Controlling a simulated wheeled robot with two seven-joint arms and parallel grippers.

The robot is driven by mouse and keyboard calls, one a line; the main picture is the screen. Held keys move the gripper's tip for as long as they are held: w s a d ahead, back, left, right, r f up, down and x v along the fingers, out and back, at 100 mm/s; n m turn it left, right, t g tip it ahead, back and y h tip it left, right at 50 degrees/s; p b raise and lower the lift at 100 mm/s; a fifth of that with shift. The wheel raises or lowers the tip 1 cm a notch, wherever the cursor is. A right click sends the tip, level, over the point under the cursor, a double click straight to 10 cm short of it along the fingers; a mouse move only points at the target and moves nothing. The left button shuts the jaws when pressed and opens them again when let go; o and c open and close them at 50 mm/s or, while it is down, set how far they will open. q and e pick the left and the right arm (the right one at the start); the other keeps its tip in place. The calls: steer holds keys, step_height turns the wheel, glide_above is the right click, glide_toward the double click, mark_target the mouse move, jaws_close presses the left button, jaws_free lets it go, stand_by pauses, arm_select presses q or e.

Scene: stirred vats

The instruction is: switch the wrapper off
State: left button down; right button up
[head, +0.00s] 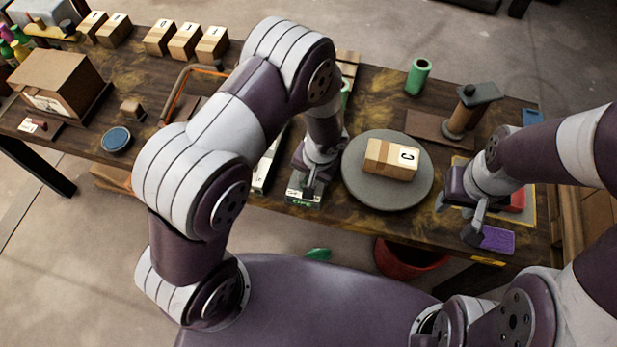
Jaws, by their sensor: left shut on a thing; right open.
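The wrapper has a round grey turntable (357,183) with a taped cardboard box (391,158) marked C lying on it. A small box with a white and green front (304,198) sits at the table's front edge, left of the turntable; I take it for the wrapper's switch. My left gripper (307,184) points down at this box and is shut on its upper part, which the fingers mostly hide. Whether the switch stands on or off cannot be seen. My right gripper (458,219) is open and empty, over the front right of the table beside a purple block (497,240).
Several lettered boxes (184,42) line the back left. A cardboard house-like box (58,82) and a blue-topped tin (116,139) are at left. A red bucket (408,262) is below the front edge.

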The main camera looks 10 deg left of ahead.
arm_select(q)
steer(key=m+b, duration=0.1)
steer(key=m, duration=0.2)
steer(key=shift+m+t, duration=0.3)
steer(key=shift+t, duration=0.1)
steer(key=shift+s+m+h+b, duration=0.1)
steer(key=shift+m+h+b, duration=0.4)
steer(key=shift+m, duration=1.2)
steer(key=c, duration=1)
jaws_free()
steer(key=shift+c, duration=0.2)
step_height(320, 180, up, 12)
steer(key=s+d+p, duration=0.1)
steer(key=s+p, duration=0.1)
steer(key=shift+d+r, duration=0.25)
steer(key=shift+d, duration=0.05)
